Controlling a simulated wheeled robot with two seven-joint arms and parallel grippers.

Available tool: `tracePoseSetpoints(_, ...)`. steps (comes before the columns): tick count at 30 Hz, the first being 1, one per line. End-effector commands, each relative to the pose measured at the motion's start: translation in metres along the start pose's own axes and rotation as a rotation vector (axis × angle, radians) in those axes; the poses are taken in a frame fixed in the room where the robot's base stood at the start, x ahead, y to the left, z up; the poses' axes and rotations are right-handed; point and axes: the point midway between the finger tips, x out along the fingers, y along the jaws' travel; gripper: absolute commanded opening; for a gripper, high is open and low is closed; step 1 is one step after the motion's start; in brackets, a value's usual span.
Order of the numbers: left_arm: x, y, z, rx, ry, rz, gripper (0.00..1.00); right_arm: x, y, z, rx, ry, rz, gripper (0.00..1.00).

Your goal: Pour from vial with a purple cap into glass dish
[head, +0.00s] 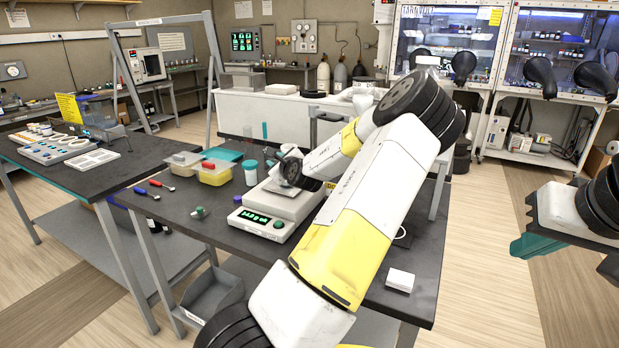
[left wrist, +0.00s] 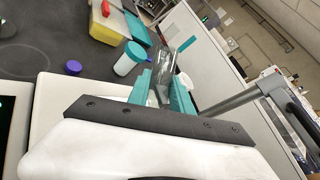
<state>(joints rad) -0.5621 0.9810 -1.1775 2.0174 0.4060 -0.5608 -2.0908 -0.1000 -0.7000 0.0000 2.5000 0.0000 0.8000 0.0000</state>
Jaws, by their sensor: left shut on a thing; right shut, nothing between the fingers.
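My left gripper (head: 270,162) is beyond the balance, partly hidden by my own arm. In the left wrist view its teal fingers (left wrist: 166,80) are shut on a clear glass vial (left wrist: 165,66), tilted in that picture; its contents are not clear. A loose purple cap (left wrist: 73,67) lies on the black bench, and it shows small in the head view (head: 237,199). I cannot make out the glass dish for certain; a pale ring (head: 403,236) shows partly beside my arm. My right gripper (head: 534,243) is shut and empty at the far right, off the bench.
A balance (head: 268,216) with a green display stands on the bench. Screwdriver-like tools (head: 148,193) lie at left. A white box (head: 400,280) sits near the right front edge.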

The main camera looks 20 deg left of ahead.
Motion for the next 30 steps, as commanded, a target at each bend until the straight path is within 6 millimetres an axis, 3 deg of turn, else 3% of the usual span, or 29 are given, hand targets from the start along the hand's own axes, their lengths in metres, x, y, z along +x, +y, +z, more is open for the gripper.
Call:
tracePoseSetpoints(19, 0.013, 0.015, -0.001, -0.302, 0.315, 0.121, 0.00, 0.000, 0.000, 0.000, 0.000, 0.000, 0.000, 0.00)
tracePoseSetpoints(30, 0.013, 0.014, -0.005, -0.332, 0.356, 0.133, 0.00, 0.000, 0.000, 0.000, 0.000, 0.000, 0.000, 0.00)
